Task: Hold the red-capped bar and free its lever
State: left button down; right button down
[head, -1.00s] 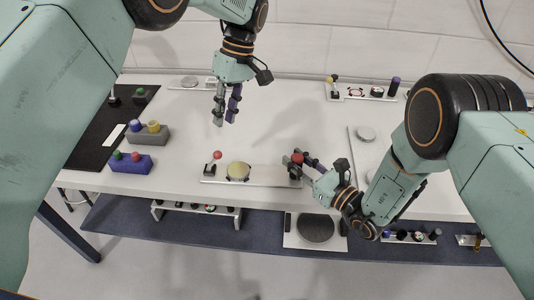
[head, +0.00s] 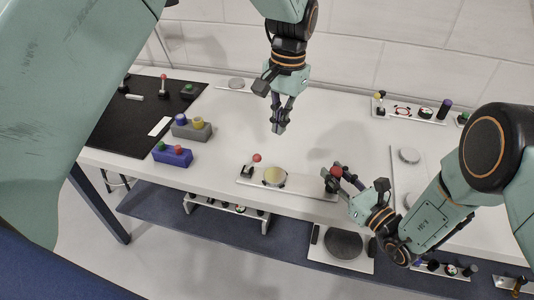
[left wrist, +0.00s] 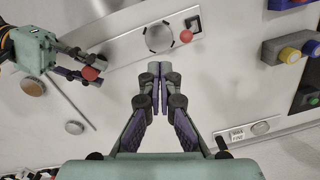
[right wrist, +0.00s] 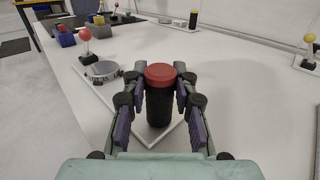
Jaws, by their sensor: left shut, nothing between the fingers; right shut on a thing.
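The red-capped bar (head: 335,172) is a black upright cylinder with a red cap at the right end of a white plate (head: 305,187) on the table. My right gripper (right wrist: 157,100) is shut on it, one finger on each side, in the right wrist view. The lever (head: 254,163), with a red ball on top, stands at the plate's left end, next to a round pale disc (head: 275,177). The lever's ball (left wrist: 186,36) also shows in the left wrist view. My left gripper (head: 279,130) is shut and empty above the table, behind the disc and apart from the plate.
A dark mat (head: 125,130) lies further left. Another fixture plate (head: 415,111) with a yellow-balled lever is at the back right.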

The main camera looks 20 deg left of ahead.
pick_arm(q)
jog(key=m, duration=0.4)
jog(key=f+m+t, duration=0.1)
jog(key=m, duration=0.3)
jog(key=f+m, duration=0.1)
jog(key=m, duration=0.3)
jog(key=shift+w+d+f+h, duration=0.15)
jog(key=shift+w+d+h, duration=0.15)
jog(key=shift+d+h, duration=0.1)
send_over(267, 172)
jog(key=d, duration=0.4)
jog(key=f, duration=1)
jog(key=shift+w+a+f, duration=0.15)
jog(key=shift+w+a, duration=0.05)
jog(key=shift+w, duration=0.2)
jog(key=a, duration=0.1)
jog(key=a+r, duration=0.1)
jog(key=a, duration=0.1)
jog(key=shift+s+r, duration=0.2)
jog(key=shift+s, duration=0.15)
jog(key=shift+s+a+r, duration=0.1)
jog(key=shift+s+a, duration=0.05)
jog(key=shift+a, duration=0.2)
